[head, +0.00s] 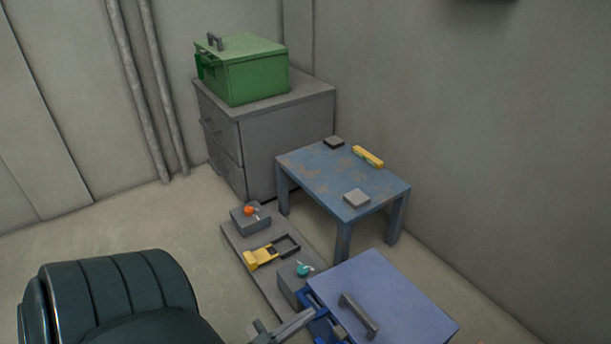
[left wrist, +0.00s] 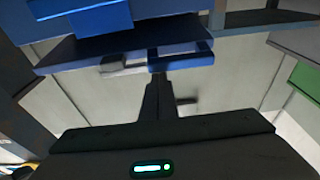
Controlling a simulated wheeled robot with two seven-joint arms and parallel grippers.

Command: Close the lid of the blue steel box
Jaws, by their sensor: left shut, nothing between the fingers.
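The blue steel box (head: 318,298) stands at the bottom right of the head view, cut off by the lower edge. Its lid (head: 395,292) lies across the top with a grey bar handle (head: 358,314); I cannot tell whether it is fully seated. My left gripper (head: 308,318) is at the box's left side, beside a blue frame-like part, below the lid's top. In the left wrist view the shut fingers (left wrist: 158,82) point up at a blue bracket (left wrist: 182,54), under a dark blue panel (left wrist: 125,42). Contact is unclear. My right gripper is not in view.
A low rusty blue table (head: 325,170) carries a yellow level (head: 368,156) and two small grey blocks. A grey board (head: 240,238) with orange, yellow and teal fittings lies left of it. A green box (head: 255,75) stands on a grey cabinet (head: 285,125) by the wall.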

